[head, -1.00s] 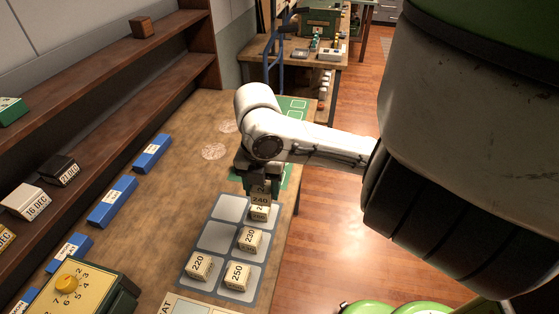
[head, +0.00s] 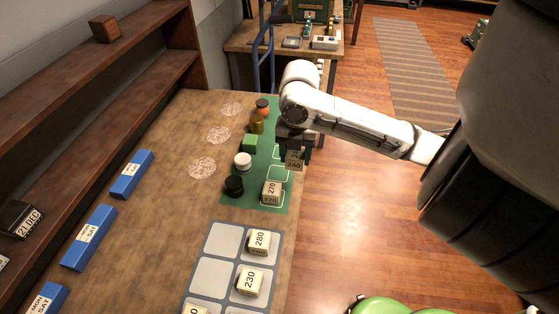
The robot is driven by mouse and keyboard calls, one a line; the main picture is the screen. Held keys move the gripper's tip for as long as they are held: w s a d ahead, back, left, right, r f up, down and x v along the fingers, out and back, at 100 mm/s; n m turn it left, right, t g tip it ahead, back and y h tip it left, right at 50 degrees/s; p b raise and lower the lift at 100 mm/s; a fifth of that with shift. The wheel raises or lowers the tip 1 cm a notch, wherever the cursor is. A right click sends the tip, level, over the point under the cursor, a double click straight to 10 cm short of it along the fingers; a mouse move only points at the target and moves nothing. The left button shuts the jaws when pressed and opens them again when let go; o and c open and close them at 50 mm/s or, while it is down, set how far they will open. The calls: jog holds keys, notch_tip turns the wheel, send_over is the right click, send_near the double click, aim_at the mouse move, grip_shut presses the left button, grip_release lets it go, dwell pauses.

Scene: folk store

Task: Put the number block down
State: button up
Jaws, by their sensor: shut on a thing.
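My gripper (head: 295,150) is shut on a cream number block marked 240 (head: 294,162). It holds the block over the right side of the green mat (head: 229,204), above the white outlined squares. A block marked 270 (head: 271,192) sits in the nearest outlined square of the mat. Blocks marked 280 (head: 259,241) and 230 (head: 248,281) sit in the right column of the grey tray (head: 233,229). The gap between the 240 block and the mat is hard to judge.
Along the mat's left side stand a black piece (head: 234,185), a white piece (head: 243,161), a green cube (head: 250,143) and a yellow-brown piece (head: 257,125). Blue blocks (head: 131,175) lie at left. The table's right edge is close to my gripper.

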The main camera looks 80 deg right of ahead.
jog(key=p, duration=0.1)
send_over(278, 174)
notch_tip(278, 174, down, 7)
jog(key=shift+r, duration=0.2)
jog(key=shift+f+p, duration=0.7)
jog(key=shift+f, duration=0.95)
jog(key=shift+f, duration=0.2)
jog(key=o, duration=1)
jog(key=shift+r, duration=0.1)
notch_tip(278, 174, up, 12)
jog(key=shift+r+b, duration=0.15)
jog(key=shift+b, duration=0.85)
